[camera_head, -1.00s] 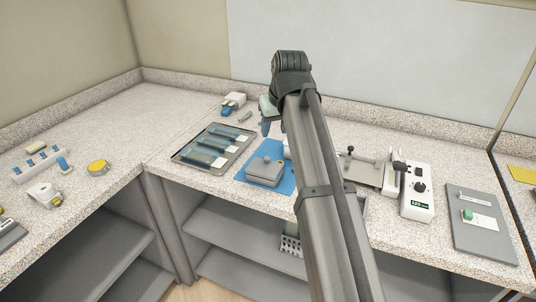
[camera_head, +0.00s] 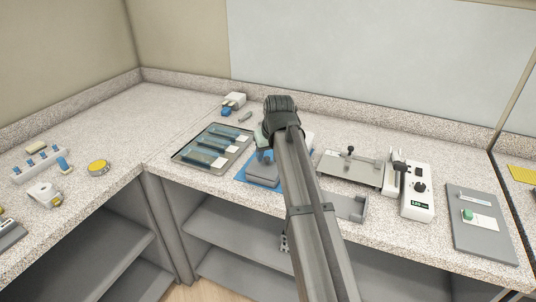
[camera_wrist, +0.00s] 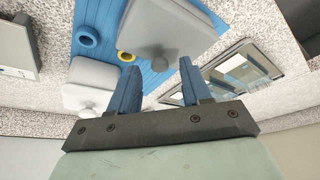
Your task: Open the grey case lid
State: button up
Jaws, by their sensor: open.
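The grey case (camera_head: 262,174) sits on a blue mat, its lid down, partly hidden by my arm in the head view. In the wrist view the grey case (camera_wrist: 170,22) shows from above, with a small knob (camera_wrist: 157,60) on its lid. My gripper (camera_wrist: 158,66) is open and empty, with its two blue fingers on either side of the knob in the picture. Whether the fingers are level with the knob or above it, I cannot tell. In the head view my arm hides most of the gripper.
A white lidded box (camera_wrist: 92,78) stands beside the case. A metal tray (camera_head: 181,158) with blue-topped items lies left of the case. Lab devices (camera_head: 417,190) stand to the right.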

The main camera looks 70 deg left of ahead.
jog(key=shift+a+f, duration=0.15)
jog(key=shift+f, duration=0.2)
grip_shut()
dwell(0.3)
